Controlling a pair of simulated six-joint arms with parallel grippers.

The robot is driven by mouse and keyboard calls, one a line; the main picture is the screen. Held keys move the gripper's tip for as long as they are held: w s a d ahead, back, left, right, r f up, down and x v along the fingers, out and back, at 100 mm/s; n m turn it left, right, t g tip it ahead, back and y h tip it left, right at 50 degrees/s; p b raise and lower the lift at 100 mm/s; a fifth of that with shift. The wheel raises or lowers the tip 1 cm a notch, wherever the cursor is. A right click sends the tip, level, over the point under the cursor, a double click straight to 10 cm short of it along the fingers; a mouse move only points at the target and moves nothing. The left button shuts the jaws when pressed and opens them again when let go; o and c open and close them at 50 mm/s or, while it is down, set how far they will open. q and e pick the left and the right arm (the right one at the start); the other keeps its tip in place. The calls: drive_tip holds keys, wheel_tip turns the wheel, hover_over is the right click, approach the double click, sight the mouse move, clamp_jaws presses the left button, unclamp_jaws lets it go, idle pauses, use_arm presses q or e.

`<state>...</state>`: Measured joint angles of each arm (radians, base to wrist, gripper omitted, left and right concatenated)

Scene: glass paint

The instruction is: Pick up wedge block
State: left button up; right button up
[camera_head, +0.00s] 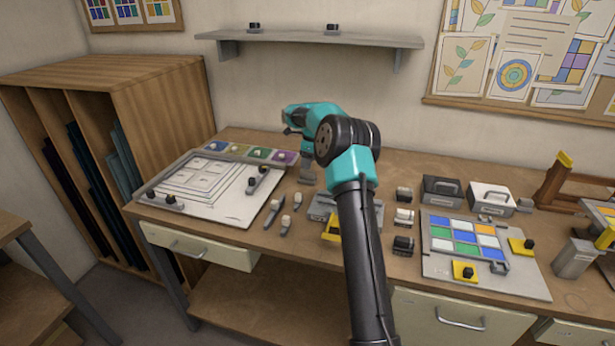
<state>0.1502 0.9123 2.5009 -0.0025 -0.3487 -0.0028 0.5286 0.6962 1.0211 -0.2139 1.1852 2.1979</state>
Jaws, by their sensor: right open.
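Two small yellow blocks with dark knobs lie on the pale board at the right, one at its front edge (463,274) and one at its right edge (518,249). They may be wedge blocks, but their shape is too small to tell. My right arm reaches in from the bottom middle. My right gripper (307,172) points down over the back middle of the bench, left of both yellow blocks and well apart from them. It is open, and I see nothing between its fingers. My left gripper is not in view.
The pale board (435,272) carries a coloured glass panel (467,239). A white drawing board (226,208) lies at the left. Knobbed tools (272,212) lie between the boards. A grey box (441,190) and a white box (490,197) stand at the back right. A shelf (310,38) hangs above.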

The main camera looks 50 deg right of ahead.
sight(308, 172)
drive_tip(key=shift+f, duration=0.5)
drive_tip(key=shift+f, duration=0.15)
drive_tip(key=shift+w+d+f, duration=0.1)
drive_tip(key=shift+w+f, duration=0.15)
drive_tip(key=shift+f, duration=1)
drive_tip(key=shift+w+d+f, duration=0.1)
drive_tip(key=shift+w+f, duration=0.1)
drive_tip(key=shift+f, duration=1)
drive_tip(key=shift+c, duration=0.4)
drive_tip(key=c, duration=0.9)
